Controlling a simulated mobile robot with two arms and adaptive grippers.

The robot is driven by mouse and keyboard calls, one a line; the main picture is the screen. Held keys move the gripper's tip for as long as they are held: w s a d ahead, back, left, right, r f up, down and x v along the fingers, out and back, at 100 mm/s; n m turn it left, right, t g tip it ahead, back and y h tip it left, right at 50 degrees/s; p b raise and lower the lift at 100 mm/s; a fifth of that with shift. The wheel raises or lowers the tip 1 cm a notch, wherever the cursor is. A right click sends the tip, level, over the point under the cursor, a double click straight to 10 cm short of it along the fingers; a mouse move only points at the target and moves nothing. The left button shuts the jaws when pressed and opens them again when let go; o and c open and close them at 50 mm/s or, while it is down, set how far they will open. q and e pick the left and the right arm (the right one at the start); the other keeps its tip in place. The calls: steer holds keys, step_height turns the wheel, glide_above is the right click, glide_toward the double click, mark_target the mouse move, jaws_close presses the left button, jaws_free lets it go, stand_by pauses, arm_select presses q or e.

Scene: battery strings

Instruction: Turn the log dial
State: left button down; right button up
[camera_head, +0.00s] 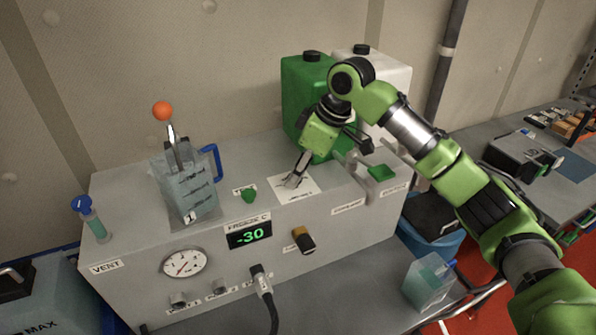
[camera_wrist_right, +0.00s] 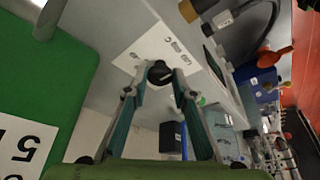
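The dial is a black round knob (camera_wrist_right: 159,73) on a white plate with dark markings (camera_wrist_right: 150,48) in the right wrist view. In the head view this white plate (camera_head: 308,188) lies on top of the grey machine, and the knob is hidden there by my gripper. My right gripper (camera_head: 293,181) reaches down to the plate. In the wrist view its two fingers (camera_wrist_right: 159,78) stand apart, one on each side of the knob, with what looks like a narrow gap. My left gripper is not in view.
Green (camera_head: 300,85) and white canisters stand close behind my right gripper. A gauge (camera_head: 184,262) is on the front.

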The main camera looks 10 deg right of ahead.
steer(key=shift+m, duration=0.4)
steer(key=m+t, duration=0.1)
steer(key=m, duration=0.1)
steer(key=shift+s+a+m+h, duration=0.1)
steer(key=shift+a+m+h, duration=0.05)
steer(key=shift+m+h, duration=0.25)
steer(key=m, duration=0.2)
steer(key=m+t+h, duration=0.1)
steer(key=m, duration=0.1)
steer(key=shift+a+r+m+h, duration=0.1)
steer(key=shift+a+m+h, duration=0.05)
steer(key=shift+m+h, duration=0.15)
steer(key=m+h, duration=0.1)
steer(key=m, duration=0.2)
steer(key=shift+a+m, duration=0.15)
steer(key=shift+m, duration=0.15)
steer(key=shift+m+h, duration=1)
steer(key=shift+m, duration=0.9)
steer(key=o, duration=1.1)
